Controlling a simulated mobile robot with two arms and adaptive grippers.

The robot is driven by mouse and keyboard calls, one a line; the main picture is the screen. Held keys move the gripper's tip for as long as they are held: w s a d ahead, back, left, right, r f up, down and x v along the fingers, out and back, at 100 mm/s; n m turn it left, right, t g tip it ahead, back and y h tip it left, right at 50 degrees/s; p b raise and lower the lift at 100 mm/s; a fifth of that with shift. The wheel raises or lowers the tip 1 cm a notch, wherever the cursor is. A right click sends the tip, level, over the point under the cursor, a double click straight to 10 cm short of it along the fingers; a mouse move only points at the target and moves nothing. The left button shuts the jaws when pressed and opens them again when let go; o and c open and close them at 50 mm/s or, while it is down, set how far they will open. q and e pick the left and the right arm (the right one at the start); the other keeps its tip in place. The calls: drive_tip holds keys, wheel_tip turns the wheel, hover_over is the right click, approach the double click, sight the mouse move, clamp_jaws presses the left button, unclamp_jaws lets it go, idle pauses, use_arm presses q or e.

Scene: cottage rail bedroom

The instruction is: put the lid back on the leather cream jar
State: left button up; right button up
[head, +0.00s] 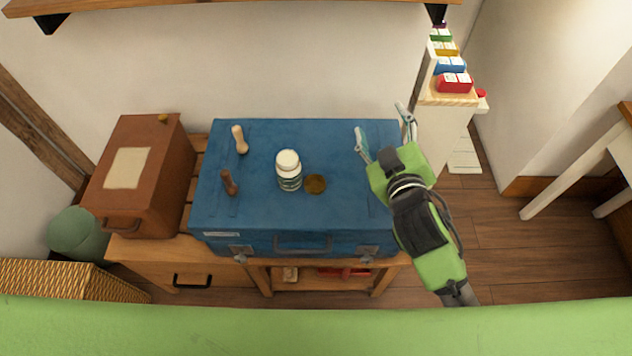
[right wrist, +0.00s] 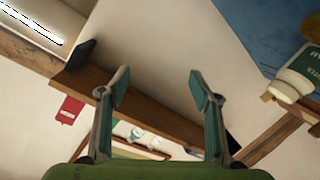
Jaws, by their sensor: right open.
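The white jar (head: 289,176) with a dark green label stands upright on the blue chest (head: 345,215). Its top looks white, and I cannot tell whether that is a cover or the open mouth. A flat round amber-brown disc (head: 315,184), possibly the lid, lies just right of the jar. My right gripper (head: 381,122) is open and empty above the chest's right back edge, apart from both. In the right wrist view its fingers (right wrist: 158,82) are spread with nothing between them, and the white jar (right wrist: 303,72) shows at the right edge. My left gripper is out of view.
A pale wooden peg-like tool (head: 240,139) and a brown-handled one (head: 229,182) lie on the chest's left side. A brown case (head: 140,175) stands to the left. A narrow stand with coloured boxes (head: 453,83) is behind my right gripper. The chest's right part is clear.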

drive_tip(key=w+a+r+n+t+y, duration=0.25)
drive_tip(key=a+r+n+y, duration=0.45)
drive_tip(key=r, duration=0.5)
drive_tip(key=s+a+r+n+g+y, duration=0.2)
drive_tip(key=s+a+r+n+y, duration=0.15)
drive_tip(key=a+n+y, duration=0.2)
drive_tip(key=s+a+r+n+g+y, duration=0.2)
drive_tip(key=s+a+r+n+y, duration=0.15)
drive_tip(key=a+n, duration=0.35)
drive_tip(key=s+a+n+g+y, duration=0.3)
drive_tip(key=s+a+n+g, duration=0.25)
drive_tip(key=n+g, duration=0.35)
wheel_tip(320, 180, down, 15)
drive_tip(key=s+n+g+h, duration=0.3)
drive_tip(key=n+g+h, duration=0.35)
drive_tip(key=n, duration=0.35)
drive_tip(key=w+d+f+n+t+h, duration=0.1)
drive_tip(key=w+d+f+h, duration=0.3)
drive_tip(key=d, duration=0.4)
drive_tip(key=w+d+f+t+h, duration=0.2)
drive_tip(key=w+d+f+h, duration=0.2)
drive_tip(key=d, duration=0.5)
drive_tip(key=shift+w+f+n+h, duration=0.35)
drive_tip(key=shift+f+h, duration=0.3)
drive_tip(key=shift+h, duration=0.4)
